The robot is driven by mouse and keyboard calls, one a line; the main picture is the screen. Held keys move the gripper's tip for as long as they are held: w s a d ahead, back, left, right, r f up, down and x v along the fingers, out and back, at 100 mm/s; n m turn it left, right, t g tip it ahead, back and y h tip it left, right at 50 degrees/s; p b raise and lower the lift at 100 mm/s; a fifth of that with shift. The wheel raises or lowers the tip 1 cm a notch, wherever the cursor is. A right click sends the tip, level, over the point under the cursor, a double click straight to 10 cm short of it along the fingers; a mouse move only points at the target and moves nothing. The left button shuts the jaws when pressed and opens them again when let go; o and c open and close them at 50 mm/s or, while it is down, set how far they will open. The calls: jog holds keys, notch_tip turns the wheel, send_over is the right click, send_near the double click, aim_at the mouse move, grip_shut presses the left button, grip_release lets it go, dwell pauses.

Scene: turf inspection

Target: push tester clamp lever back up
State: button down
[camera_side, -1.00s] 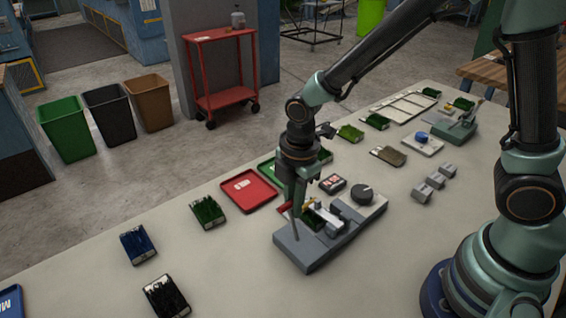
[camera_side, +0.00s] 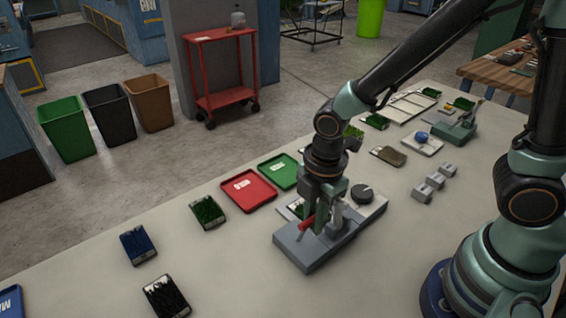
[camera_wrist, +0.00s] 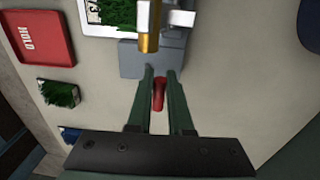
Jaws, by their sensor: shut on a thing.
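The tester (camera_side: 300,250) is a grey block on the table, with a dark round knob (camera_side: 362,194) at its far end. Its clamp lever has a red handle (camera_side: 306,223) that slants beside my gripper (camera_side: 318,222). In the wrist view the red handle (camera_wrist: 158,95) sits between the two green fingers of my gripper (camera_wrist: 159,75), which is shut on it. A brass-coloured cylinder (camera_wrist: 148,28) is just beyond the fingertips. My gripper hides much of the tester's middle.
A red tray (camera_side: 249,191) and a green tray (camera_side: 278,172) lie behind the tester. Turf samples, one green (camera_side: 208,212), one blue (camera_side: 138,244) and one black (camera_side: 166,296), lie to the left. Small grey blocks (camera_side: 435,180) stand to the right. The table's front left is mostly clear.

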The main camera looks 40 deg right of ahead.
jog(key=shift+s+f, duration=0.2)
jog(key=shift+s, duration=0.35)
jog(key=shift+s+f+t+y, duration=0.2)
jog(key=shift+s+t+y, duration=0.1)
jog(key=shift+t, duration=0.3)
jog(key=shift+s, duration=0.1)
jog(key=c, duration=0.8)
grip_release()
jog(key=shift+a, duration=0.1)
jog(key=shift+c, duration=0.2)
jog(key=shift+w+r, duration=0.1)
jog(key=shift+w, duration=0.1)
jog(key=shift+r, duration=0.4)
notch_tip(320, 180, up, 11)
jog(key=s+d, duration=0.1)
jog(key=s, duration=0.1)
jog(key=shift+s, duration=0.2)
jog(key=shift+d+f, duration=0.1)
jog(key=shift+f, duration=0.05)
